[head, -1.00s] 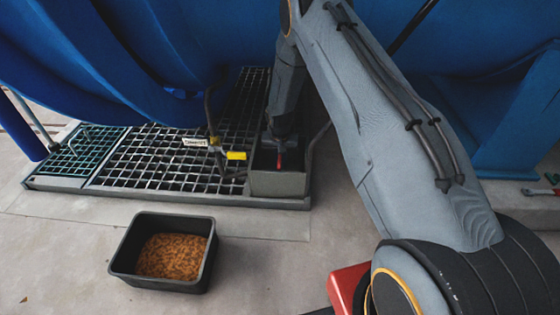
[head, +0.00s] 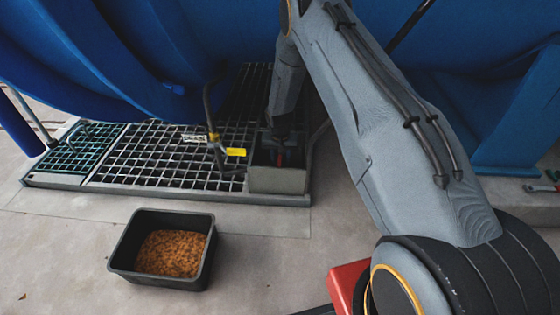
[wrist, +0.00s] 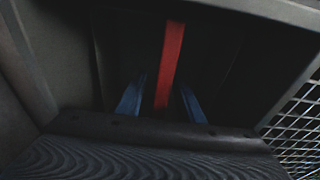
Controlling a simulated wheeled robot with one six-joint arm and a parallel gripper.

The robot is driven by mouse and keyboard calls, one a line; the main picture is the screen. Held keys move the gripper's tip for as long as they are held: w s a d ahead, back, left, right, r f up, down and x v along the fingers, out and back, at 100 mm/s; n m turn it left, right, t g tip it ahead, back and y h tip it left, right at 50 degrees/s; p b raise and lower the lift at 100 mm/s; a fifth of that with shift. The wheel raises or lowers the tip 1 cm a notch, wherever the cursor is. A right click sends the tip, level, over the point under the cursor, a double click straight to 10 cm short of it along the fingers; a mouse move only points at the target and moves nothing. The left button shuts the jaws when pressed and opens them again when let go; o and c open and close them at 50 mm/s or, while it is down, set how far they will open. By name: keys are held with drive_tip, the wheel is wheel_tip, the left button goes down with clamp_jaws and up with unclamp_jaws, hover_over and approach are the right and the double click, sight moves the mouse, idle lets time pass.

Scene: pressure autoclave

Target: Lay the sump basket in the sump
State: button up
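The sump is a grey, square-walled box (head: 278,181) at the right front corner of the floor grating in the head view. My gripper (head: 281,150) reaches down into it from above. A red bar, apparently the sump basket's handle (wrist: 170,60), stands out in the wrist view against the dark inside. The blue fingers of my gripper (wrist: 160,98) are on either side of this red bar, with a dark gap visible on each side. The gripper looks open around the bar. The basket's body is too dark to make out, so how it sits cannot be told.
A black tub (head: 127,259) of brown granular material stands on the floor in front. Left of the sump are the metal grating (head: 150,160), a green grate panel (head: 75,152) and a pipe with a yellow-handled valve (head: 236,152). The blue vessel hangs over the back.

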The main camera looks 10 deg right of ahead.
sight(280, 164)
drive_tip(key=shift+r, duration=0.1)
drive_tip(key=shift+s+a+r+p, duration=0.1)
drive_tip(key=shift+s+r+p, duration=0.1)
drive_tip(key=shift+r+p, duration=0.75)
drive_tip(key=shift+s+r+p, duration=0.2)
drive_tip(key=shift+r+p, duration=0.1)
drive_tip(key=shift+r, duration=1.25)
drive_tip(key=shift+s+a+r+p, duration=0.1)
drive_tip(key=shift+s+r+p, duration=0.1)
drive_tip(key=shift+r+p, duration=0.75)
drive_tip(key=shift+r+b, duration=0.3)
